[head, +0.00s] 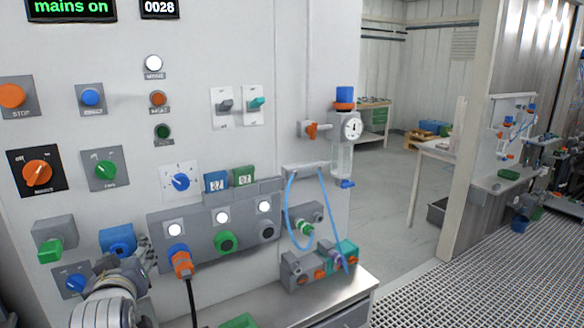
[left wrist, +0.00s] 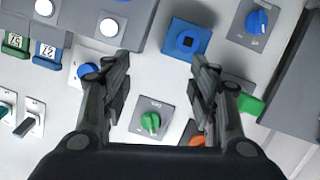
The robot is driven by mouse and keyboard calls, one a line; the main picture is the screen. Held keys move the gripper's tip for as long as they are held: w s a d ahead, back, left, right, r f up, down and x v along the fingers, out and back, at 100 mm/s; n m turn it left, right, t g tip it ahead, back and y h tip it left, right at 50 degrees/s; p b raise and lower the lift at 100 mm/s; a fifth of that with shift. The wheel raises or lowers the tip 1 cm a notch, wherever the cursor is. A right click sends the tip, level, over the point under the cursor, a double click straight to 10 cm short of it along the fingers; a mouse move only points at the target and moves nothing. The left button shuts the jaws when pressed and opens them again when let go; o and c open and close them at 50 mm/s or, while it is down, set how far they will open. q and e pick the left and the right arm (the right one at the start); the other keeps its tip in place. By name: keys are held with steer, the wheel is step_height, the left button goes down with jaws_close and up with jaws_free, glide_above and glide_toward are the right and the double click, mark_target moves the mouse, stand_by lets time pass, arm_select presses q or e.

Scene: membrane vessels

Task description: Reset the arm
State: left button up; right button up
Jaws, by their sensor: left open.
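My left arm comes in at the bottom left of the head view, its gripper (head: 138,268) in front of the lower part of the control panel (head: 200,120), partly hidden by the wrist. In the left wrist view the left gripper (left wrist: 161,65) is open, with nothing between its fingers. The fingers are spread in front of the panel, with a square blue socket (left wrist: 186,40) beyond the tips. A green knob (left wrist: 150,121) shows between the fingers. My right gripper is not in view.
An orange-and-blue plug (head: 181,262) with a black cable sits in the panel, right of my left gripper. A small shelf (head: 300,300) juts out below. A gauge (head: 351,128) and blue tubing (head: 290,210) stick out further right. Open floor (head: 385,190) lies beyond the panel.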

arm_select(q)
steer(key=s+d+f+m+g+h, duration=0.25)
steer(key=s+f, duration=0.35)
steer(key=f, duration=0.4)
steer(key=s+d+f+m+g+h, duration=0.2)
steer(key=s+d+f+m, duration=0.15)
steer(key=s+f, duration=0.45)
steer(key=s+d+f+m+g+h, duration=0.1)
steer(key=s+d+f+m+g, duration=0.2)
steer(key=s+f, duration=0.5)
steer(key=s+d+f+m+g+h, duration=0.1)
steer(key=s+d+f+g, duration=0.25)
steer(key=s+f, duration=0.7)
steer(key=f, duration=2.3)
steer(key=s+a+f+g, duration=0.1)
steer(key=s+a+f, duration=0.1)
steer(key=s+f, duration=1.3)
steer(key=shift+s+a+f+m+g+b, duration=0.15)
steer(key=shift+s+f+m+g+b, duration=0.2)
steer(key=shift+s, duration=0.55)
